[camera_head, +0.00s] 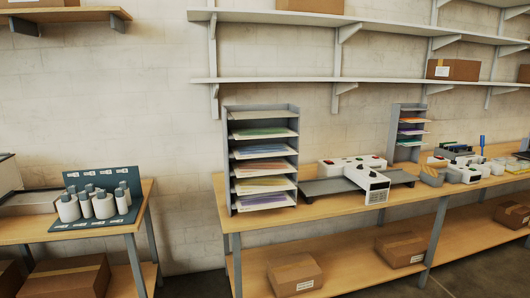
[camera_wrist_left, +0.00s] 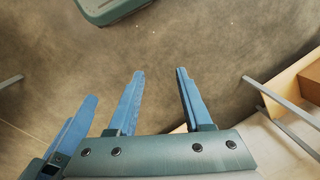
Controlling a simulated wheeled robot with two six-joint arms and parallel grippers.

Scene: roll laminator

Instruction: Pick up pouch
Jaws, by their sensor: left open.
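The white and grey laminator (camera_head: 367,180) stands right of the sorter. My left gripper (camera_wrist_left: 159,72) shows in the left wrist view, open and empty over bare floor, away from the pouches. Another blue finger (camera_wrist_left: 76,130) at that view's left edge seems to be my right gripper, mostly cut off. The head view shows neither gripper.
A smaller sorter (camera_head: 396,148) with coloured sheets stands farther right, beside trays and small items. A left table (camera_head: 145,205) holds white cylinders (camera_head: 86,206) on a dark stand. Boxes (camera_head: 295,274) sit on the bench's lower shelf. A floor gap separates the tables.

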